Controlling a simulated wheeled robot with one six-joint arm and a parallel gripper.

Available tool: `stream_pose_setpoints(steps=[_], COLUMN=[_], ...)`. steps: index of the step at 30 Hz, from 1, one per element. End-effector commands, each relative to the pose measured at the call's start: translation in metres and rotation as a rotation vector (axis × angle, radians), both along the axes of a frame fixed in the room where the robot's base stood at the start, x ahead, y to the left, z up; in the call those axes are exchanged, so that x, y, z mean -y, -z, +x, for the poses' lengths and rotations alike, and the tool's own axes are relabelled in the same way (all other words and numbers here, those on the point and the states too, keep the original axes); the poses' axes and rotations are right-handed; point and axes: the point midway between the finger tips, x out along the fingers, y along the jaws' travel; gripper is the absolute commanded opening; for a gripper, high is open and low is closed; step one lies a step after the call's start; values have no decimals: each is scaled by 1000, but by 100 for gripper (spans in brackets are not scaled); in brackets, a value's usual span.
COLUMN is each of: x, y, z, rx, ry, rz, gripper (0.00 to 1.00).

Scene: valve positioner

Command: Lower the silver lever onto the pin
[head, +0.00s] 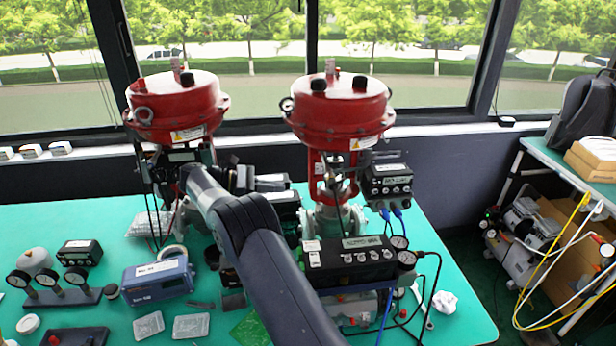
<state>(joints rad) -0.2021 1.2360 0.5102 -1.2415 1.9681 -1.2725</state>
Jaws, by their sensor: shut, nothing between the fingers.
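Two red-topped valve actuators stand at the back of the green table, a left one (178,105) and a right one (340,105). A black positioner box (388,182) with round gauges or knobs is fixed at the right valve's yoke (322,175). My arm reaches up from the bottom and bends between the valves. My gripper (275,183) points right, toward the right valve's yoke, and stays left of it in the picture. It is shut and empty. The silver lever and the pin are too small or hidden to tell apart here.
A black controller box (348,260) with gauges and hoses sits in front of the right valve. At left are a blue instrument (157,281), a gauge stand (62,296) and small trays. A side bench (570,160) stands at right. Some table between the left items is bare.

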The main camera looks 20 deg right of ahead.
Motion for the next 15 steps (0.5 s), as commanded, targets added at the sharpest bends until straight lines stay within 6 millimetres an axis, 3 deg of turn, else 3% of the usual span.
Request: stream_pose_setpoints(steps=[8,15], x=[14,56], y=[2,9], z=[-8,-20], rx=[-10,-11], ry=[23,22], rz=[-5,-4], gripper=[0,0])
